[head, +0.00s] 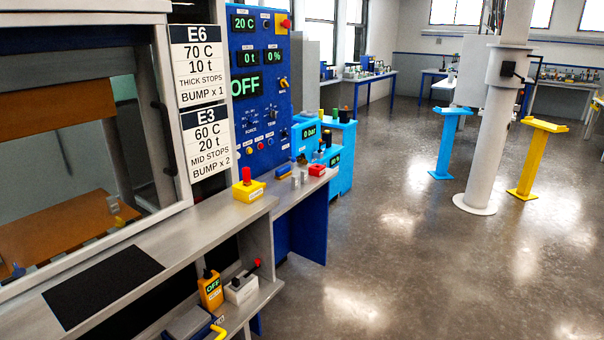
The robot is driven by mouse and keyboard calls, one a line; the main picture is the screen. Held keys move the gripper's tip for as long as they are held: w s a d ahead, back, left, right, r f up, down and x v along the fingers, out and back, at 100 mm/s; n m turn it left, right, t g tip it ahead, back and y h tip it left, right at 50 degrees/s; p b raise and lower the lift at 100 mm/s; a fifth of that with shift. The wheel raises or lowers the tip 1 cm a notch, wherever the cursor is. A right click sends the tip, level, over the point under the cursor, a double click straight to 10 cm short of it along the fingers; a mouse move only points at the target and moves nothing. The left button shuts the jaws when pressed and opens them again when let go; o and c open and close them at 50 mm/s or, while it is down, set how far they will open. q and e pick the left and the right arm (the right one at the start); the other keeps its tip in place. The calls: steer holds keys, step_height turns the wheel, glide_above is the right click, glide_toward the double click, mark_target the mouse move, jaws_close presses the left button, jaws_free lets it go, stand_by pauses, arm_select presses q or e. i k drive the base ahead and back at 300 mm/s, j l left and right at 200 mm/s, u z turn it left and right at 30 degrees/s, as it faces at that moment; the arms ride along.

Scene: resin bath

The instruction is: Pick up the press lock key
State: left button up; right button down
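I cannot make out for certain which thing is the press lock key. A yellow box with a red top (247,187) stands on the end of the grey ledge in front of the press. A small yellow switch-like piece (283,83) sits on the right side of the blue control panel (260,110); it is too small to tell if it is a key. Neither of my grippers shows in the head view.
The press window (75,150) fills the left. A black mat (102,286) lies on the ledge. An orange box reading OFF (210,290) and a white box with a red-tipped lever (242,287) stand on the lower shelf. A grey column (492,130) stands right; floor between is clear.

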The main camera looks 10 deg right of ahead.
mark_target(247, 182)
steer(key=i+l, duration=0.4)
steer(key=l, duration=0.15)
steer(key=i+l+z, duration=0.1)
steer(key=i+l, duration=0.3)
steer(key=l, duration=0.1)
